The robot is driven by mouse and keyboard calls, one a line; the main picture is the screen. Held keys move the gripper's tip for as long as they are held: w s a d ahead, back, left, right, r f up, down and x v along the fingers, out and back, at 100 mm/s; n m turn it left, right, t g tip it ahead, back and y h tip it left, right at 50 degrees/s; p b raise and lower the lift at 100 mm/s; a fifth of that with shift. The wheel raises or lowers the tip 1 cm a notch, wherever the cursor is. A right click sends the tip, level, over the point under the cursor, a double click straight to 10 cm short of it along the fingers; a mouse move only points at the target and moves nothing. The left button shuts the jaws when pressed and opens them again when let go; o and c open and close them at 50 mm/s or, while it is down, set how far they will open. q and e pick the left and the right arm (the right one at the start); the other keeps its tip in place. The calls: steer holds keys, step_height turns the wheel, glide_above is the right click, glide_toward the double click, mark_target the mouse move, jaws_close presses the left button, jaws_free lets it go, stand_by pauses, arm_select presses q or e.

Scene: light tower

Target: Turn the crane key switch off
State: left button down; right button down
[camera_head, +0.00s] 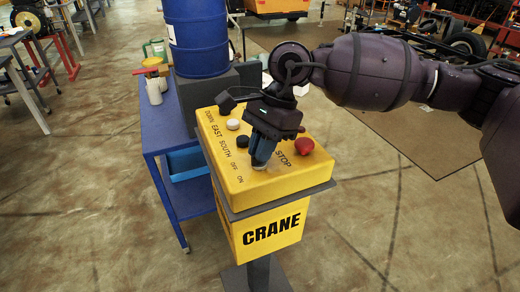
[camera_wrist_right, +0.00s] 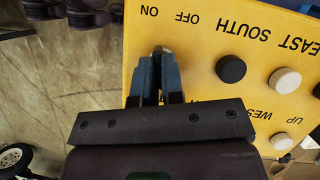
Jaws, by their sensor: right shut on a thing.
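The yellow crane control box (camera_head: 222,162) stands on a post in the middle of the head view, with "CRANE" on its front. Its top carries OFF and ON labels near the front left edge. My right gripper (camera_head: 262,160) points down onto the top by these labels. In the right wrist view the right gripper (camera_wrist_right: 157,75) has its blue fingers close together around the key switch (camera_wrist_right: 160,50), beside the OFF and ON labels. The fingers hide most of the switch, so I cannot tell its turn position. My left gripper is not in view.
A red STOP button (camera_head: 304,146) sits right of the gripper. Black and white buttons (camera_wrist_right: 231,69) (camera_wrist_right: 285,80) are close by on the panel. A blue cart (camera_head: 165,150) with a blue barrel (camera_head: 199,40) stands behind left. The floor at right is open.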

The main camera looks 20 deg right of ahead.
steer(key=shift+n+g+b, duration=0.4)
steer(key=shift+n+b, duration=0.1)
steer(key=shift+n, duration=0.6)
steer(key=shift+r+h, duration=0.1)
steer(key=shift+h, duration=0.2)
steer(key=c, duration=1.2)
jaws_free()
steer(key=shift+c, duration=0.2)
steer(key=v, duration=1)
steer(key=shift+r, duration=0.3)
steer(key=shift+w+d, duration=0.1)
